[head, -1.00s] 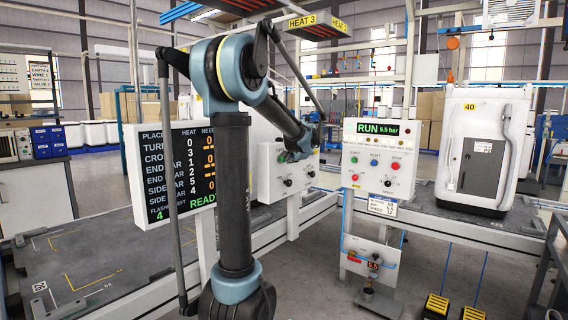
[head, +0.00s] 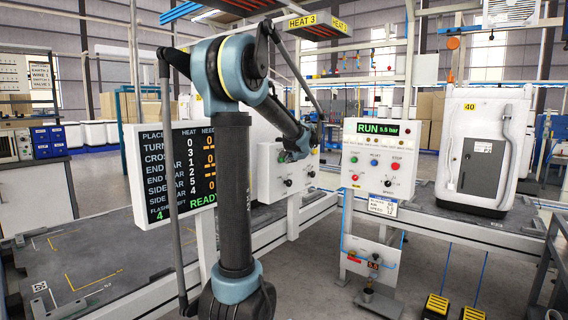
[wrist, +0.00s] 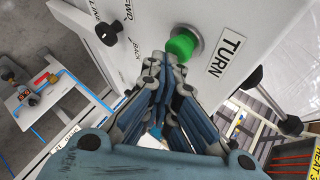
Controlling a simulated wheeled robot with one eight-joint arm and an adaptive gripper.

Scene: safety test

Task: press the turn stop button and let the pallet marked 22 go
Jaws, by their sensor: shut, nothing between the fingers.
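In the wrist view a round green button (wrist: 181,44) in a metal collar sits on a white panel beside a TURN label (wrist: 226,52). My gripper (wrist: 164,62) is shut and empty, its fingertips just short of or at the button's lower edge; I cannot tell if they touch. In the head view my gripper (head: 300,150) is at the white control box (head: 270,172), and my arm hides part of that box. I see no pallet that I can read as 22. A white unit marked 40 (head: 490,110) stands on the right-hand line.
A black knob (wrist: 107,34) is on the same panel, close to the fingers. A display board (head: 180,165) reads READY. A second panel (head: 379,185) shows RUN 5.5 bar with several buttons. The grey conveyor bed (head: 75,260) at left is largely bare. Yellow pedals (head: 437,305) stand on the floor.

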